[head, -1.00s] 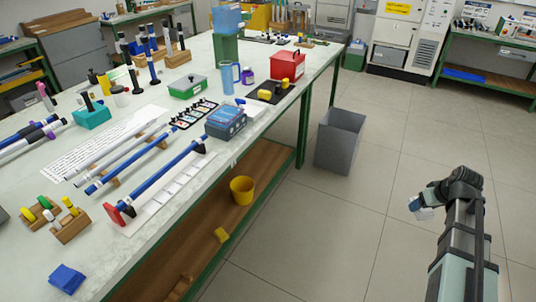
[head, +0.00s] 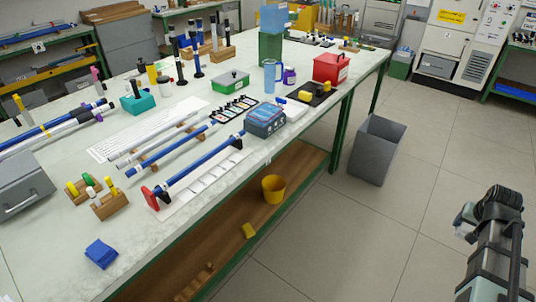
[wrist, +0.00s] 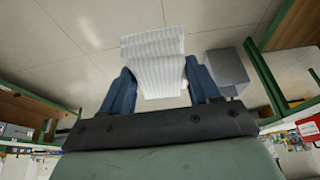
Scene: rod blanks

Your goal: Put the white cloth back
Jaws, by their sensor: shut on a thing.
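The white cloth (wrist: 156,60) is ribbed and hangs folded between the two blue fingers of my gripper (wrist: 160,80) in the wrist view. My gripper is shut on it, and the cloth is held in the air with floor tiles behind it. In the head view my arm is at the lower right, over the open floor and apart from the workbench (head: 218,222). My gripper's fingers and the cloth are mostly hidden there behind my own arm.
A blue folded cloth (head: 101,253) lies at the bench's near left corner. A yellow bucket (head: 273,189) and a yellow cloth (head: 248,231) are on the lower shelf. A grey bin (head: 376,150) stands on the floor beside the bench. Rods and boxes crowd the benchtop.

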